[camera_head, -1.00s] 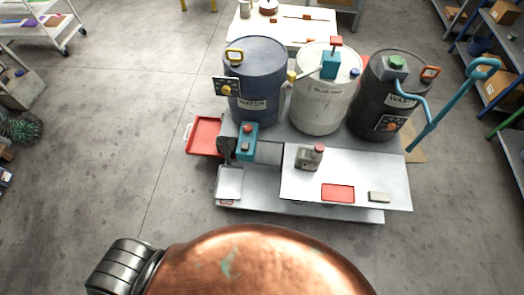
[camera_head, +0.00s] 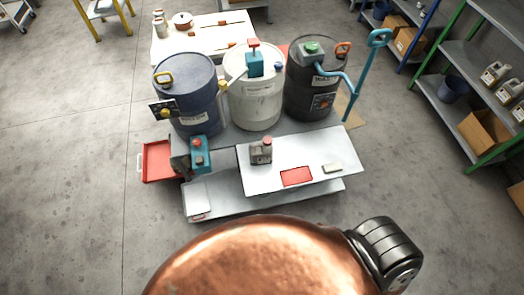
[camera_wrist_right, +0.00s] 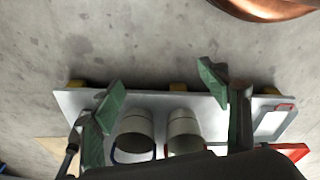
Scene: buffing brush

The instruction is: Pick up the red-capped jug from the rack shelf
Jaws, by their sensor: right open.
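Grey jugs, one (camera_head: 496,72) behind another (camera_head: 511,90), stand on a shelf of the green-framed rack (camera_head: 478,90) at the right of the head view. Their cap colours are too small to tell surely. A small grey jug with a red cap (camera_head: 261,151) stands on the white board of the cart in the middle. My right gripper (camera_wrist_right: 160,95) shows only in the right wrist view, with its two green fingertips wide apart and nothing between them. It is apart from the rack jugs. My left gripper is not in view.
Blue (camera_head: 186,95), white (camera_head: 255,98) and black (camera_head: 314,85) drums stand on the cart. A red tray (camera_head: 156,162) juts from its left side. A cardboard box (camera_head: 484,135) lies on the rack's lower shelf. Floor between cart and rack is clear.

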